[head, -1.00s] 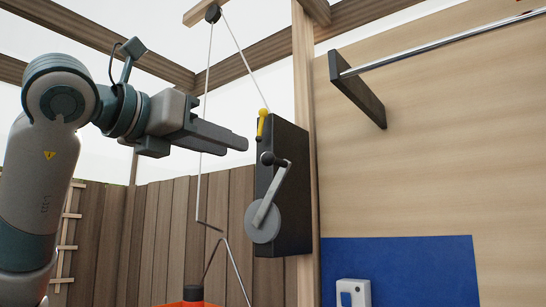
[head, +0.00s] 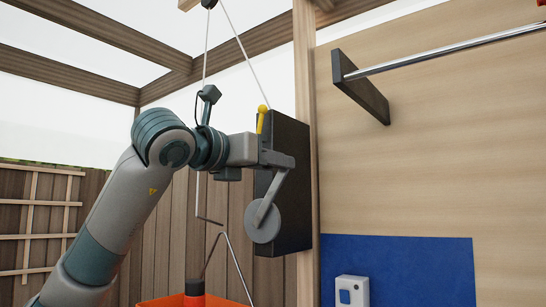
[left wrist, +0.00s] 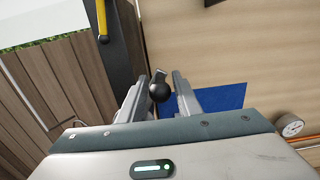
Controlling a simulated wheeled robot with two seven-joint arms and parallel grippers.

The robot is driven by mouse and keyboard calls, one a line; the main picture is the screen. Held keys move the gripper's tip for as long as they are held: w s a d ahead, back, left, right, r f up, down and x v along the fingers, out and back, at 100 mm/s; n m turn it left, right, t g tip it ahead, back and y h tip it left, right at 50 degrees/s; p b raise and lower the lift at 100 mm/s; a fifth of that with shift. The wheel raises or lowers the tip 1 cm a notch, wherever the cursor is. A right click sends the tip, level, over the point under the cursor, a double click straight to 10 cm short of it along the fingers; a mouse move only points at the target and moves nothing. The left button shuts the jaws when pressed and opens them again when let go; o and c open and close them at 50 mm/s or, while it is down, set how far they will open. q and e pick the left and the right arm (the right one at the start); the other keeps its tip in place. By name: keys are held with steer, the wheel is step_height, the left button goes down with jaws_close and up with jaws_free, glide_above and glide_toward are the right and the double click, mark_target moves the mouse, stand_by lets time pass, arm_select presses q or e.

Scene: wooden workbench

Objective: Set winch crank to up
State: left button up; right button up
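The winch is a dark upright board (head: 292,190) fixed to a wooden post, with a grey round hub (head: 263,221) low on its face. The silver crank arm (head: 272,193) rises from the hub, tilted a little to the right. My left gripper (head: 286,160) is at the crank's upper end and hides the knob in the head view. In the left wrist view, the black ball knob (left wrist: 159,92) lies between the two spread fingers, with a gap visible on the right side. My left gripper (left wrist: 161,78) is open there. My right gripper is out of view.
A yellow lever (head: 262,119) stands at the board's top left, close above my gripper; it also shows in the left wrist view (left wrist: 102,18). A rope (head: 243,55) runs above. An orange container (head: 195,300) sits below. A blue panel (head: 400,270) is at right.

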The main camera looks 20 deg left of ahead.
arm_select(q)
steer(key=shift+w, duration=0.1)
jaws_close()
steer(key=shift+f, duration=0.15)
